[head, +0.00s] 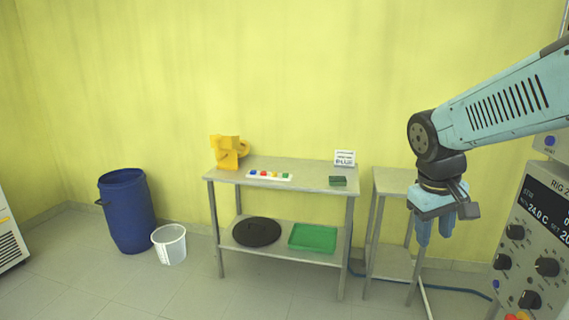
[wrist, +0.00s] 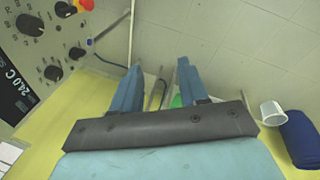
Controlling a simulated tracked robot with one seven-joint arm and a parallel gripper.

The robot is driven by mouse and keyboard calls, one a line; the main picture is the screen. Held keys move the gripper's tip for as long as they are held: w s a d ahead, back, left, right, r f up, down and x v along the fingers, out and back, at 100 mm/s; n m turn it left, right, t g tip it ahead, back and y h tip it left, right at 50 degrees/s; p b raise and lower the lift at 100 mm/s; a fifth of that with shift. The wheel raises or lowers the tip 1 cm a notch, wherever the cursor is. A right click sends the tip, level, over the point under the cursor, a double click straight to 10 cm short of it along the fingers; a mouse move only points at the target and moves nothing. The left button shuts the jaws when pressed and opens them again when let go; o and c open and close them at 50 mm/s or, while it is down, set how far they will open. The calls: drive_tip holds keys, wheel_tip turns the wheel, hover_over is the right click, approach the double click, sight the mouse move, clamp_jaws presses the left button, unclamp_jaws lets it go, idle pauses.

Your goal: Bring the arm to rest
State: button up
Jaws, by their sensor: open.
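My arm (head: 505,100) reaches in from the right side of the head view, light blue with dark joints. My gripper (head: 434,238) hangs from it, pointing down, in front of a small side table. In the wrist view my gripper (wrist: 157,80) shows two blue fingers apart with nothing between them. It touches nothing that I can see.
A control panel (head: 540,245) with knobs stands close at right. A metal table (head: 310,172) holds colored blocks, a sign (head: 344,158) and a yellow object (head: 226,152); its shelf has a green tray (head: 312,238). A blue barrel (head: 126,212) and white bucket (head: 170,245) stand left.

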drive_tip(key=s+a+r+m+t+y, duration=0.2)
drive_tip(key=s+a+r+t, duration=0.2)
drive_tip(key=s+a+r, duration=0.1)
drive_tip(key=shift+s+a+r, duration=0.2)
drive_tip(key=shift+a+r, duration=0.2)
drive_tip(key=shift+s, duration=0.15)
